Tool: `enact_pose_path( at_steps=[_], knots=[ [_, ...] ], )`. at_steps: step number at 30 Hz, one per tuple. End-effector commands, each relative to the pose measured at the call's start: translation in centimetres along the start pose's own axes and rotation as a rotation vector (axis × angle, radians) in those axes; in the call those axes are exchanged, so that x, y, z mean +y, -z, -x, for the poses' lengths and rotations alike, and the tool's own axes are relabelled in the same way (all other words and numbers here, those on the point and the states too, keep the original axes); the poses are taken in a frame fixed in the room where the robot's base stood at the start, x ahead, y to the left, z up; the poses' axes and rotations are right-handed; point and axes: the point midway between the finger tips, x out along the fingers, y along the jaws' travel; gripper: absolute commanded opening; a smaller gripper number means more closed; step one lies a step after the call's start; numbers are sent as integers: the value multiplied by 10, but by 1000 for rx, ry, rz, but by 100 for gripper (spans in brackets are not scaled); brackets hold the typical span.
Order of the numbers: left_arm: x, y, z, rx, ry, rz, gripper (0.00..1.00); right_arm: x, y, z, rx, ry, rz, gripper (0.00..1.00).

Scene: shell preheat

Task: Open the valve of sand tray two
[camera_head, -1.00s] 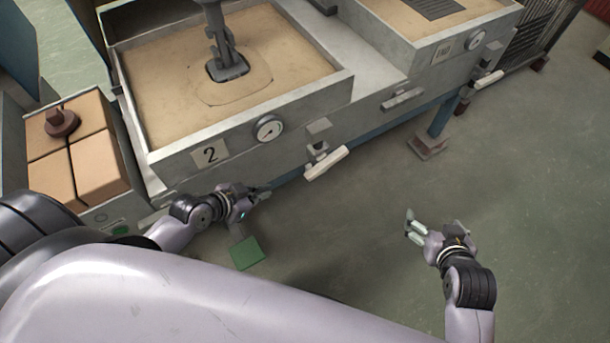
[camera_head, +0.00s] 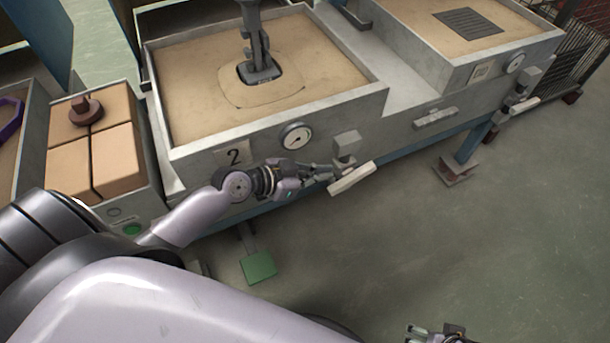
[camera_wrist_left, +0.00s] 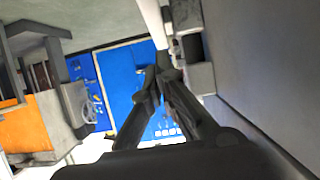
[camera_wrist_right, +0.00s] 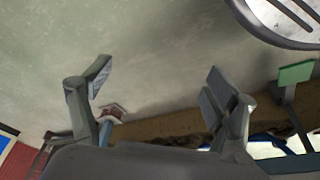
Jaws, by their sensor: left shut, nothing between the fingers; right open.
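Sand tray two (camera_head: 225,142) is a grey metal box of sand with a "2" plate (camera_head: 234,156) and a round gauge (camera_head: 296,136) on its front. Its valve has a pale bar handle (camera_head: 352,177) below a grey block (camera_head: 347,143), right of the gauge. My left gripper (camera_head: 328,174) is at the left end of this handle, with its fingers together and nothing between them. In the left wrist view the closed fingers (camera_wrist_left: 158,72) point at the pale handle (camera_wrist_left: 153,22); contact is unclear. My right gripper (camera_wrist_right: 158,85) is open and empty, low over the floor.
A second sand tray (camera_head: 500,52) with its own gauge and pale handle (camera_head: 524,105) stands at right. A green pedal (camera_head: 258,268) sits near the floor below tray two. A box of tan blocks (camera_head: 105,160) is at left.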

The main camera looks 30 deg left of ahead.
Motion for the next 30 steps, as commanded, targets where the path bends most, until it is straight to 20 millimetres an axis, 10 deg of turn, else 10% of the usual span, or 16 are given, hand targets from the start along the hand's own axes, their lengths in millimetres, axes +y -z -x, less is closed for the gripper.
enact_pose_path(
  at_steps=[9, 30],
  knots=[
    [0, -21, -43, -1, 1, 1, 0, 2, 7, 36, 22, -4, -2, 81],
    [-1, -30, -52, 0, 1, -1, 0, 3, 10, 53, 34, -6, -4, 81]
  ],
)
